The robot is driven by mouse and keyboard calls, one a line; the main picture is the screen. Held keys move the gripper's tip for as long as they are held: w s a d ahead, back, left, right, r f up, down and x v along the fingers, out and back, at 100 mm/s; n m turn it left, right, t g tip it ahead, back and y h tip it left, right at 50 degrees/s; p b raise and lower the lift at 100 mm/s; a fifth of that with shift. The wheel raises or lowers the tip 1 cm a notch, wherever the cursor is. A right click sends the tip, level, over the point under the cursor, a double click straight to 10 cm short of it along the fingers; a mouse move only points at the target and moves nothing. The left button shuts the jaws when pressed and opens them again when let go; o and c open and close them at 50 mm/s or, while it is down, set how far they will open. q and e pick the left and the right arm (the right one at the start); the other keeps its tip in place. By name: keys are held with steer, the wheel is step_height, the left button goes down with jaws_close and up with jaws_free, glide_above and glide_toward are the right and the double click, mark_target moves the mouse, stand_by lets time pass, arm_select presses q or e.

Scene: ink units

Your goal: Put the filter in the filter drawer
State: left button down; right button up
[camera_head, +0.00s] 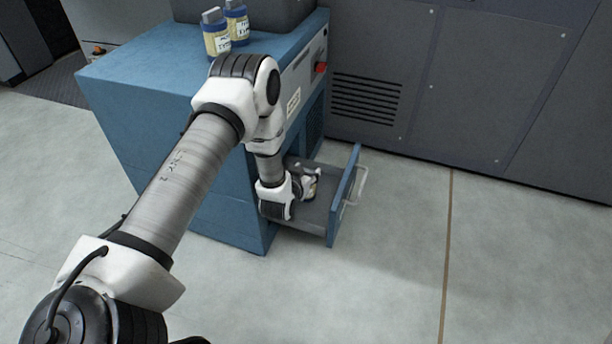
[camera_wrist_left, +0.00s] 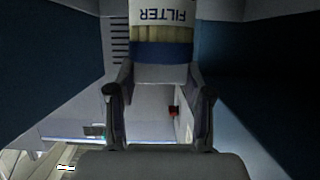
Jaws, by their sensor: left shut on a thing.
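The blue cabinet (camera_head: 140,105) has its low filter drawer (camera_head: 346,195) pulled out, with a blue front and a pale handle. My left arm reaches over the cabinet and down to the drawer. My left gripper (camera_head: 311,184) is low at the drawer's open space, mostly hidden by my wrist. In the left wrist view, my left gripper (camera_wrist_left: 160,75) is shut on the filter (camera_wrist_left: 162,35), a white piece with an upside-down FILTER label and blue and tan bands. The filter is between the fingers. I cannot tell whether it touches the drawer floor. My right gripper is not in view.
Two labelled bottles (camera_head: 216,36) stand on the cabinet top near a dark box (camera_head: 270,10). A red knob (camera_head: 320,68) sits on the cabinet front. A grey panelled wall (camera_head: 480,80) runs behind. The floor (camera_head: 390,260) right of the drawer is clear.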

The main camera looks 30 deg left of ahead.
arm_select(q)
steer(key=shift+f, duration=0.1)
steer(key=shift+c, duration=2.3)
jaws_free()
steer(key=shift+s+r, duration=0.15)
steer(key=shift+r, duration=0.15)
steer(key=p+v, duration=0.5)
steer(key=v, duration=0.6)
steer(key=s+d+f+m+g+h, duration=0.1)
steer(key=s+d+f+g, duration=0.3)
steer(key=s, duration=0.3)
steer(key=s+d+f+g+h, duration=0.2)
steer(key=s+d+f+g, duration=0.15)
steer(key=s, duration=0.35)
steer(key=s+d+g, duration=0.2)
steer(key=s+g, duration=0.1)
steer(key=s, duration=0.3)
steer(key=s+d+f+m+g, duration=0.1)
steer(key=s+g, duration=0.2)
steer(key=s, duration=0.4)
steer(key=shift+d, duration=0.4)
steer(key=shift+f, duration=0.1)
